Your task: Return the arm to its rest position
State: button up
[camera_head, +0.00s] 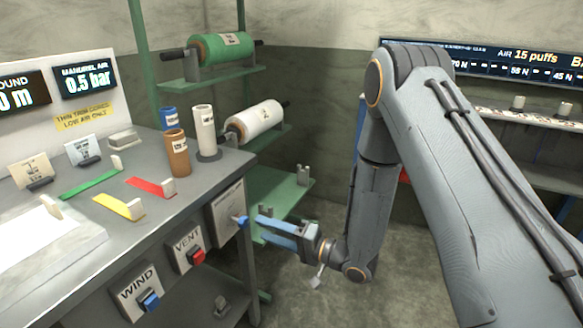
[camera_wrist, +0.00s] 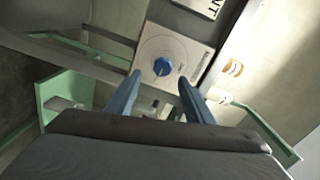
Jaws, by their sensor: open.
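My gripper (camera_head: 265,229) is at the right end of the bench front, its blue fingers pointing at a panel with a blue knob (camera_head: 240,219). In the wrist view my gripper (camera_wrist: 160,100) shows two blue fingers apart, with nothing held between them. The blue knob (camera_wrist: 162,67) stands on a light dial plate (camera_wrist: 185,50) beyond the fingertips. In the head view the fingertips look close to the knob; I cannot tell whether they touch it. My arm (camera_head: 385,150) reaches down from the right and bends low toward the bench.
The grey bench (camera_head: 110,235) carries brown (camera_head: 178,152), blue (camera_head: 169,117) and white (camera_head: 205,130) rolls near its right end. A green rack (camera_head: 285,190) with a green roll (camera_head: 220,48) and a white roll (camera_head: 258,121) stands behind my gripper. Open floor (camera_head: 300,295) lies below.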

jog(key=w+d+r+n+t+h+p, duration=0.1)
jog(key=w+d+r+t+h+p, duration=0.1)
jog(key=w+d+h, duration=0.6)
jog(key=s+d+r+g+h, duration=0.1)
jog(key=s+d+r+h, duration=0.1)
jog(key=d, duration=0.4)
jog(key=s+d+r+h, duration=0.1)
jog(key=s+d+h, duration=0.15)
jog(key=d, duration=0.35)
jog(key=s+d+r+g+h+p, duration=0.2)
jog(key=s+d+r+g+h, duration=0.15)
jog(key=s+d, duration=0.55)
jog(key=s+r+g, duration=0.2)
jog(key=s, duration=0.6)
jog(key=s+d+r+n+g+p, duration=0.1)
jog(key=s+r+g, duration=0.1)
jog(key=s, duration=0.7)
jog(key=shift+r, duration=0.75)
jog(key=shift+g, duration=0.25)
dwell(2.4)
